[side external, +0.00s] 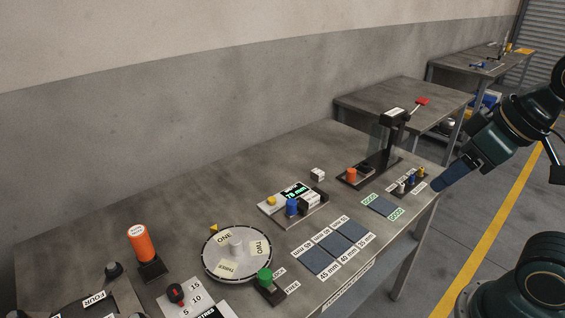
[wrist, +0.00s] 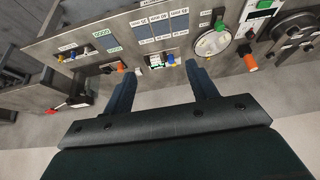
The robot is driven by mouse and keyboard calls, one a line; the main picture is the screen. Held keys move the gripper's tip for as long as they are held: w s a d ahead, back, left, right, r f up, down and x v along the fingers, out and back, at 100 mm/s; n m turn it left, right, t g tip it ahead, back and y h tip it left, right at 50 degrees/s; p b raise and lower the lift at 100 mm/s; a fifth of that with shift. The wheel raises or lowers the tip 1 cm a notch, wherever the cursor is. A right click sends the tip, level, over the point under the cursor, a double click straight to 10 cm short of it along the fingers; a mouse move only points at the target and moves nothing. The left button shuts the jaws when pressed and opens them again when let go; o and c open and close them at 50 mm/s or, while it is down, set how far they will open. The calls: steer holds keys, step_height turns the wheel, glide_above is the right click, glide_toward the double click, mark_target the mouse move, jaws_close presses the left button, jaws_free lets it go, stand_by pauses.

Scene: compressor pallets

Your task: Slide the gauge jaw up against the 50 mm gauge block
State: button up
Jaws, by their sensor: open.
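The gauge (side external: 270,209) is a grey plate with a lit green display (side external: 295,190), a yellow knob and a blue knob (side external: 292,206) in the side view. A small dark-and-white block (side external: 310,199) sits at its right end; I cannot tell for sure which part is the jaw or the 50 mm block. A separate white block (side external: 318,174) stands behind it. In the wrist view the gauge's blue knob (wrist: 163,63) shows between my fingertips, well beyond them. My gripper (wrist: 162,68) is open and empty; in the side view it (side external: 438,185) hangs off the table's right end.
Dark labelled pads (side external: 336,246) lie in front of the gauge. A round dial (side external: 237,252) is to its left. A black stand (side external: 385,150) with an orange knob (side external: 351,174) rises behind right. Small coloured pegs (side external: 412,180) stand near the right edge. The air around my gripper is clear.

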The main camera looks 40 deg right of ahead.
steer(key=shift+c, duration=0.8)
steer(key=w+n+g, duration=0.3)
steer(key=w+n, duration=0.5)
steer(key=w, duration=1.1)
steer(key=w+a+f+n+g, duration=0.1)
steer(key=w+f+n+g, duration=0.1)
steer(key=w+f+n, duration=0.6)
steer(key=w+f, duration=0.7)
steer(key=w, duration=0.2)
steer(key=shift+a+f+g, duration=0.2)
steer(key=shift+f+g, duration=0.1)
